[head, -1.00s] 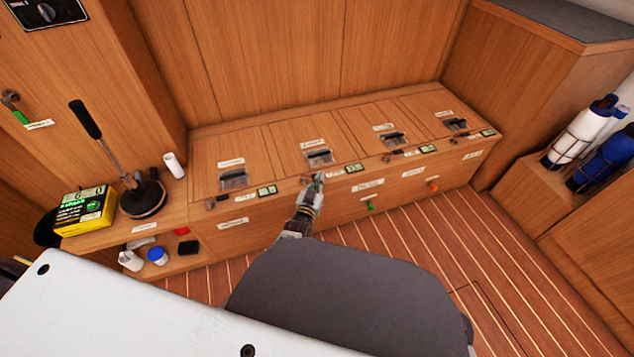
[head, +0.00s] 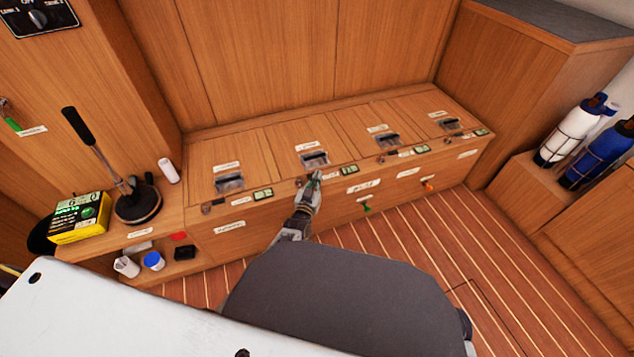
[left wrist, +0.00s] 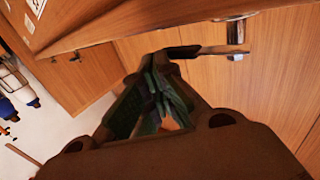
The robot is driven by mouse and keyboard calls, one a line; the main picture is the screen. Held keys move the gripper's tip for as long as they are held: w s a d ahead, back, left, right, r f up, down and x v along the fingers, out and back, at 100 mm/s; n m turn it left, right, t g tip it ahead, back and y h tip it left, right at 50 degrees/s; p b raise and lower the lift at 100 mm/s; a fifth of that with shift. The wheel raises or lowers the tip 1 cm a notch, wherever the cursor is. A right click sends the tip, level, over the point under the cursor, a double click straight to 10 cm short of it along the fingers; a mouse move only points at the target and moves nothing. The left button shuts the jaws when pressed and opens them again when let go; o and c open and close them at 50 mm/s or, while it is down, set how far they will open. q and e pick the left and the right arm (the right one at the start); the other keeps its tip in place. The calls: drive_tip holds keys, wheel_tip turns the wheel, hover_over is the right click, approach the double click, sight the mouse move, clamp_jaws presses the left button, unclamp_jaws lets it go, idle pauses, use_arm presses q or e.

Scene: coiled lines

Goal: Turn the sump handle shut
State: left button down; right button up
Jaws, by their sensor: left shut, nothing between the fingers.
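My left gripper (head: 315,178) is at the bench's front edge, just below the second lid latch (head: 314,159) from the left. In the left wrist view its dark green fingers (left wrist: 158,72) are shut with nothing between them. Their tips are close to a thin bar (left wrist: 195,50) beside a metal fitting (left wrist: 236,32); I cannot tell if they touch. The labels are too small to read, so I cannot tell which handle is the sump one. A green handle (head: 366,208) and an orange handle (head: 428,186) stick out of the bench front. My right gripper is out of view.
A pump lever (head: 78,126) stands at the left beside a yellow-black box (head: 80,218). Cups, including a blue-topped one (head: 154,261), sit on a low shelf. White (head: 567,137) and blue (head: 605,155) bottles stand at the right. The striped floor (head: 450,235) is clear.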

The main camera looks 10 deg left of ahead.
use_arm(q)
drive_tip(key=s+b, duration=0.1)
drive_tip(key=s+a+b, duration=0.1)
drive_tip(key=s, duration=0.2)
drive_tip(key=shift+s+a+b, duration=0.25)
drive_tip(key=shift+a+b, duration=0.1)
drive_tip(key=shift+b, duration=0.05)
idle(0.4)
drive_tip(key=shift+s+a+f+m+h+b, duration=0.15)
drive_tip(key=shift+m+h+b, duration=0.25)
drive_tip(key=shift+h, duration=0.2)
drive_tip(key=shift+s+a+r+m+h+b, duration=0.1)
drive_tip(key=shift+m+h+b, duration=0.15)
drive_tip(key=shift+m+h, duration=0.25)
